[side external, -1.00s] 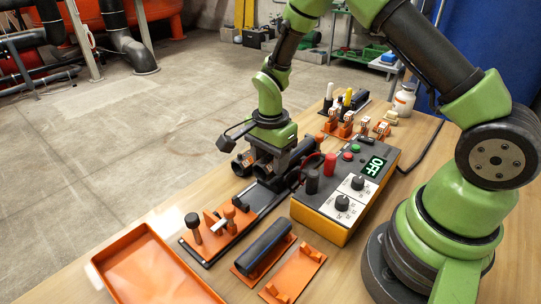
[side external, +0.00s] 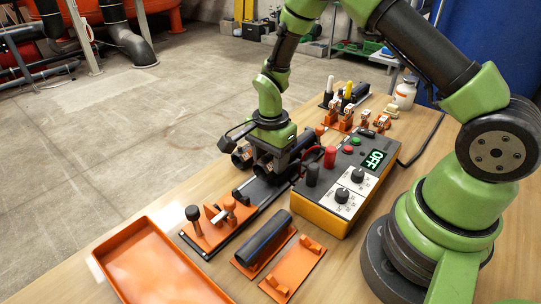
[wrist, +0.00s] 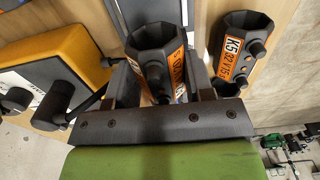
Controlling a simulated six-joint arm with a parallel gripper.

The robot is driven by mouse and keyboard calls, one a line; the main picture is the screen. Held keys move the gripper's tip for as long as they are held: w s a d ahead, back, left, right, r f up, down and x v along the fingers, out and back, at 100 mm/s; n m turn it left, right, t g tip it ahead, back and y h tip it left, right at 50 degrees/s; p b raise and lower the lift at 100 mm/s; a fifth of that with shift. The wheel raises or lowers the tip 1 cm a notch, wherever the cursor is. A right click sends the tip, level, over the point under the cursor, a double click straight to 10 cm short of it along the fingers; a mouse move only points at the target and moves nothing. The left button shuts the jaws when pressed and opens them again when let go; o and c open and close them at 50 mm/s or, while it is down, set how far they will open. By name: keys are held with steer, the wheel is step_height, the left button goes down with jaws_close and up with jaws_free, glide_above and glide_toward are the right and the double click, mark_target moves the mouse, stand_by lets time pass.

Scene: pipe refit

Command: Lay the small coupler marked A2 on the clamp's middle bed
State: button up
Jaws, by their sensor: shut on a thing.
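My gripper (side external: 268,168) points down over the dark rail of the clamp; in the wrist view my gripper (wrist: 163,78) is shut on a black faceted coupler (wrist: 152,38) with an orange label. The label is turned and partly hidden, so I cannot read whether it says A2. The clamp's orange front part (side external: 211,236), with its upright knobs, stands at the rail's near end. The middle of the rail is mostly hidden by my gripper. I cannot tell whether the held coupler touches a bed.
The control box (side external: 345,190), reading OFF, stands right of the rail. An empty orange tray (side external: 118,262), a dark pipe on an orange holder (side external: 247,268) and an empty orange holder (side external: 292,270) are nearer.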

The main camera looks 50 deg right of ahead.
steer(key=shift+f, duration=0.35)
stand_by(0.4)
steer(key=o, duration=1.1)
steer(key=shift+o, duration=0.2)
steer(key=shift+r, duration=3.75)
steer(key=shift+r, duration=0.1)
